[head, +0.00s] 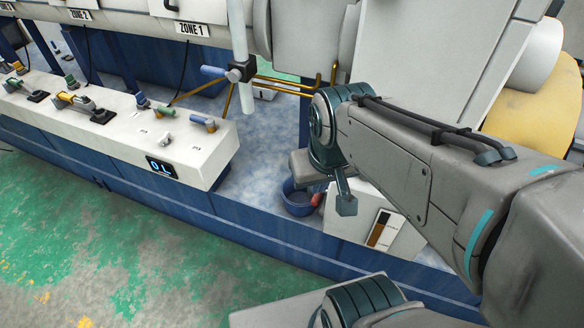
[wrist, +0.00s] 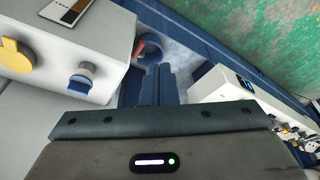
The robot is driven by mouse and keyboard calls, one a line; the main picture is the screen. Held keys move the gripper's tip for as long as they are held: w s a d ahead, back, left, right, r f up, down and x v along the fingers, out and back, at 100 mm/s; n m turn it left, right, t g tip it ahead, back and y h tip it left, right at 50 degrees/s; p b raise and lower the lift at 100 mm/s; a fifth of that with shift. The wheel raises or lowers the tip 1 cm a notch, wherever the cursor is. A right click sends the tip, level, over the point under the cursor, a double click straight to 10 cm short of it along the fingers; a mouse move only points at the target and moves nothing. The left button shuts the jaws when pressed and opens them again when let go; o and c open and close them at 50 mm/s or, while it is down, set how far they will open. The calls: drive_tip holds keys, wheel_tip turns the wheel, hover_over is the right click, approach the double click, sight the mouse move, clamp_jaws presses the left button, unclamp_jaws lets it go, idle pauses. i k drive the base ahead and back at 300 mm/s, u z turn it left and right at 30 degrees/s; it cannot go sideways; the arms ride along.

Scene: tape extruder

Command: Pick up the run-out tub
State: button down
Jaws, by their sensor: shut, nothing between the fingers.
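The run-out tub looks like a small round blue tub (head: 297,204) on the blue speckled bed of the machine, left of a white box. A small red part shows at its right side in the head view. My gripper (head: 346,204) hangs above the bed and to the right of the tub in that view. In the wrist view its fingers (wrist: 160,70) are together and empty. The tub (wrist: 153,40) shows there just beyond the fingertips, with a reddish inside, and the fingers appear apart from it. Part of the tub is hidden by the fingers and the white box.
The white box (head: 371,225) with a brown-striped panel stands close on the tub's right. A control console (head: 150,130) with knobs and a display is at left. A white vertical post (head: 239,35) and brass rods stand behind. The bed between console and tub is clear.

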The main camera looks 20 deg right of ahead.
sight(301, 197)
drive_tip(key=u, duration=0.55)
drive_tip(key=k, duration=0.65)
drive_tip(key=u, duration=0.45)
drive_tip(key=i, duration=0.75)
drive_tip(key=z, duration=1.1)
drive_tip(key=i, duration=0.65)
drive_tip(key=z, duration=0.75)
